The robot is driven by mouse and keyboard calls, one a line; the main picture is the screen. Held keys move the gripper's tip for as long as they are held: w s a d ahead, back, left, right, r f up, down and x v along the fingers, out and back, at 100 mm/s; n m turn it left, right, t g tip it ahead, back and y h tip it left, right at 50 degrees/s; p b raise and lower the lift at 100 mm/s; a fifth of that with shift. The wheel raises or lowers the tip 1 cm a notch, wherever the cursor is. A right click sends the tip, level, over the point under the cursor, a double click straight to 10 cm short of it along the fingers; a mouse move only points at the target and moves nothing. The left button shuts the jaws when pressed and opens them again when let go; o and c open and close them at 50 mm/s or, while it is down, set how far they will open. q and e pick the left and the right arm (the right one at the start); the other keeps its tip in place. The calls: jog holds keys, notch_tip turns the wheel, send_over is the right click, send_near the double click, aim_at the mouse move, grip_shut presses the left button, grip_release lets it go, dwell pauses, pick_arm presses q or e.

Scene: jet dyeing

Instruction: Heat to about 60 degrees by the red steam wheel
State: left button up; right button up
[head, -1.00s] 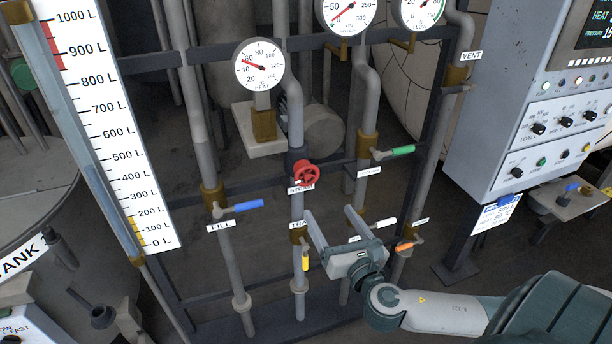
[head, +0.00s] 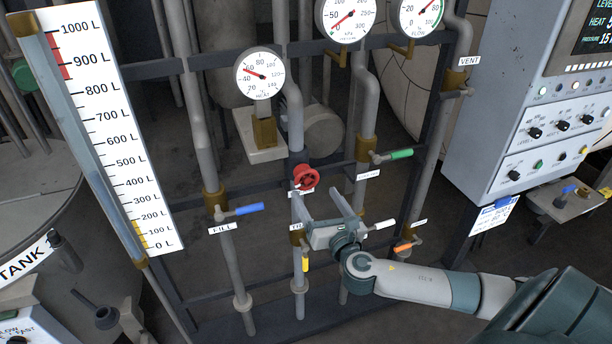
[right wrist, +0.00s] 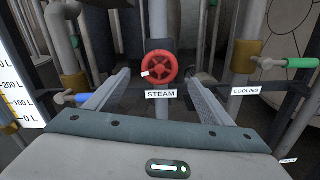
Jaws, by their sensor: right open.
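The red steam wheel (head: 306,178) sits on a vertical pipe in the valve rack. In the right wrist view the wheel (right wrist: 160,67) shows face-on, above the STEAM label (right wrist: 161,94). My right gripper (head: 315,194) is open and empty, with its fingers pointing toward the wheel from just below. In the right wrist view its fingers lie to either side of the wheel, apart from it. The round HEAT gauge (head: 260,73) stands above the wheel, its red needle between the 40 and 60 marks. My left gripper is not in view.
Nearby are a blue fill lever (head: 243,210), a green cooling lever (head: 400,154), a yellow lever (head: 305,262), a white lever (head: 385,224) and an orange lever (head: 404,247). A grey control cabinet (head: 500,110) stands right. A level scale (head: 105,130) stands left.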

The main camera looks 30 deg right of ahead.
aim_at(308, 183)
jog(key=p+x, duration=0.2)
jog(key=x, duration=0.6)
jog(key=shift+w, duration=0.25)
jog(key=c, duration=1)
